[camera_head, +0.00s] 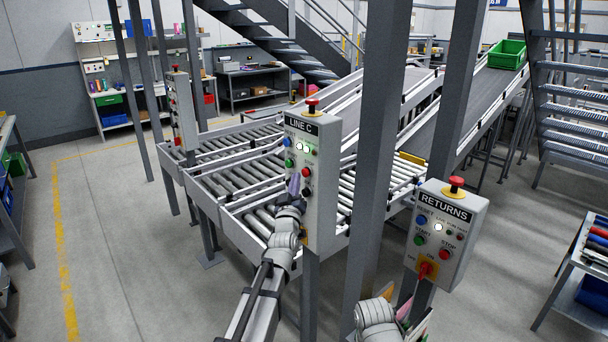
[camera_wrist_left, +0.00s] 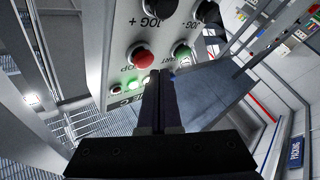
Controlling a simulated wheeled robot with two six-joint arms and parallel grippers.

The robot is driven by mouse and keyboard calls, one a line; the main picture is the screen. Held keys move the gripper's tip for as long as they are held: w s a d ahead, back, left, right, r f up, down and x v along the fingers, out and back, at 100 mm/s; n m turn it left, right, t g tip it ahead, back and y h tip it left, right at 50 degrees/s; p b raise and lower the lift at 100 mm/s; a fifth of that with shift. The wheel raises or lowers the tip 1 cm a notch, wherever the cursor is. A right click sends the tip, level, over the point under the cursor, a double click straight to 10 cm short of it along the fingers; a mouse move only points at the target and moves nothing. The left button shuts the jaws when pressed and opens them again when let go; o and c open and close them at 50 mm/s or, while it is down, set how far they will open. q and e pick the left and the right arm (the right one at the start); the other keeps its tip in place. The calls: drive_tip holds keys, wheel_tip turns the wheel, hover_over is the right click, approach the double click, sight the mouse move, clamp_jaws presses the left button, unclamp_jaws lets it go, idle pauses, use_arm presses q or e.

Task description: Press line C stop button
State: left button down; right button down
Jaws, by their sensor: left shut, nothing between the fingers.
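The LINE C panel (camera_head: 323,160) is a grey box on a post, with a red mushroom button (camera_head: 312,103) on top. Its red stop button (camera_head: 306,172) sits right of the green start button (camera_head: 289,162). In the left wrist view the panel appears upside down, with the red stop button (camera_wrist_left: 139,56) and green start button (camera_wrist_left: 182,53) above the fingertips. My left gripper (camera_head: 294,184) is shut and empty, close to the panel face just below and left of the stop button; I cannot tell whether it touches the panel. My right gripper is not clearly visible; a right arm part shows at the bottom edge.
The RETURNS panel (camera_head: 447,230) with similar buttons stands at right. A grey column (camera_head: 376,150) rises between the panels. Roller conveyors (camera_head: 235,178) lie behind the LINE C panel. Open floor (camera_head: 120,230) with a yellow line is at left.

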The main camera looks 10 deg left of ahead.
use_arm(q)
drive_tip(key=shift+d, duration=0.1)
idle(0.3)
drive_tip(key=shift+w+d, duration=0.2)
drive_tip(key=shift+w, duration=0.15)
drive_tip(key=shift+w+d, duration=0.5)
drive_tip(key=shift+w, duration=0.15)
idle(1.1)
drive_tip(key=shift+s+a, duration=0.1)
drive_tip(key=shift+s, duration=0.05)
drive_tip(key=shift+s+a, duration=0.65)
drive_tip(key=shift+s, duration=0.2)
drive_tip(key=shift+s+a, duration=0.8)
drive_tip(key=shift+s, duration=0.2)
drive_tip(key=shift+s+a, duration=0.75)
drive_tip(key=shift+s, duration=0.25)
